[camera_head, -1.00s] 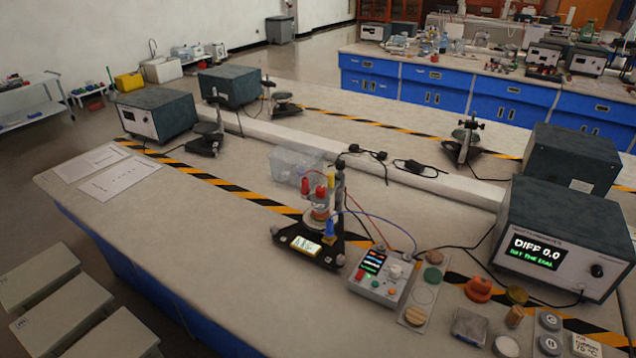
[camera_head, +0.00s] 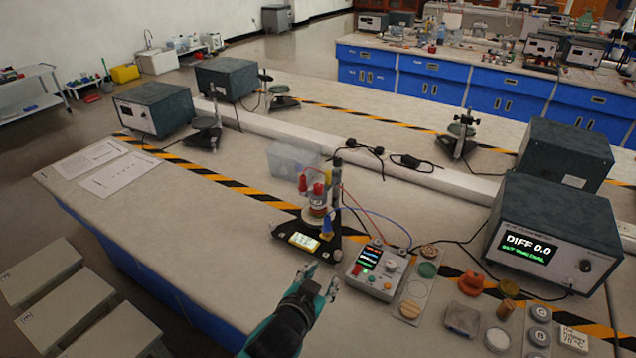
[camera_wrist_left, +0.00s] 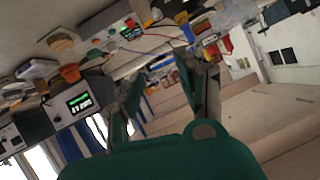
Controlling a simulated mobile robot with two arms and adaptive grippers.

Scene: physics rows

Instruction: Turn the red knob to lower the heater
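The heater stand (camera_head: 318,235) is upright on a black triangular base near the front of the bench. On its upper part show two red knob-like parts, one at the left (camera_head: 303,184) and one at the front (camera_head: 318,189); I cannot tell which one lowers the heater. Its small lit display (camera_head: 303,241) faces front. My left gripper (camera_head: 320,280) is open and empty, in front of the stand's base and apart from it. In the left wrist view the gripper (camera_wrist_left: 164,78) has its fingers spread with nothing between them. My right gripper is not in view.
A control box (camera_head: 376,270) with wires stands just right of the stand. A plate of round samples (camera_head: 413,290) and the display unit (camera_head: 552,235) reading "DIFF 0.0" lie further right. A clear bin (camera_head: 290,160) is behind.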

